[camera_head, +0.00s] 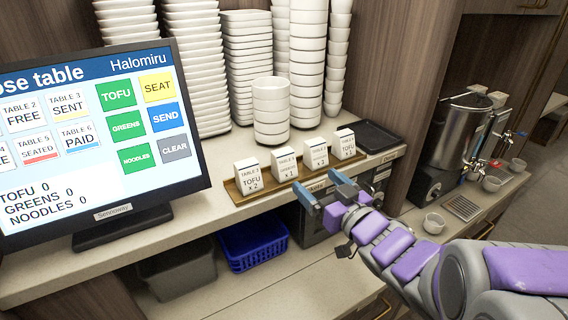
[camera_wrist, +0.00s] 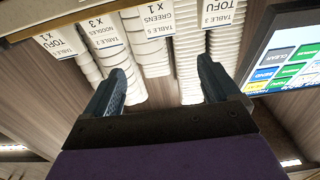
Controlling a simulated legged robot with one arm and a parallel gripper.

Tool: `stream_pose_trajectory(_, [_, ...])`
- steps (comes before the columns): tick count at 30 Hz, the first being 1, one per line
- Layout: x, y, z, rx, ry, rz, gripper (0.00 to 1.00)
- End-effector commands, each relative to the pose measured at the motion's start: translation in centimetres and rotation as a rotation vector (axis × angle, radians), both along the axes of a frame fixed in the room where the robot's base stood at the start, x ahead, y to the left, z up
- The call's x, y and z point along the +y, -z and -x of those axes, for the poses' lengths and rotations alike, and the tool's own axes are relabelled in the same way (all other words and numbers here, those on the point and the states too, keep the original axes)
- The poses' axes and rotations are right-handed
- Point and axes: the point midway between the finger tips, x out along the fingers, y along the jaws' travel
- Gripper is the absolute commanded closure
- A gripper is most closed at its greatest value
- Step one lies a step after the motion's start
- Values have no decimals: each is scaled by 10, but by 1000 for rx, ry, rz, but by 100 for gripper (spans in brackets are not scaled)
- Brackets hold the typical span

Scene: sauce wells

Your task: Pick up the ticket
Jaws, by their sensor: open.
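Several white order tickets stand upright in a row on a wooden tray (camera_head: 233,194) on the upper counter. The leftmost ticket (camera_head: 248,177) reads TOFU x 2. The GREENS x 1 ticket (camera_head: 284,164) and the NOODLES ticket (camera_head: 315,153) are in the middle, and a TOFU x 1 ticket (camera_head: 344,144) is at the right end. They appear upside down along the top of the wrist view, where the GREENS ticket (camera_wrist: 158,19) is near the middle. My gripper (camera_head: 324,186) is open and empty in front of the row, apart from the tickets. Its two fingers (camera_wrist: 161,80) show in the wrist view.
An order screen (camera_head: 100,130) stands at left. Stacks of white bowls (camera_head: 271,110) and dishes rise behind the tickets. A black tray (camera_head: 378,136) lies right of them. Below are a blue basket (camera_head: 253,248) and a grey bin (camera_head: 180,275). A metal urn (camera_head: 448,140) stands at right.

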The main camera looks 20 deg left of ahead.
Motion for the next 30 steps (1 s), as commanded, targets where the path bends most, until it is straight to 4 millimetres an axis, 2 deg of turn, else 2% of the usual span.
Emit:
stream_pose_trajectory(7, [17,-4,-12,1,-3,7,11])
stream_pose_trajectory(21, [76,1,-64,-2,0,4,11])
stream_pose_trajectory(30, [88,0,-75,-2,2,4,11])
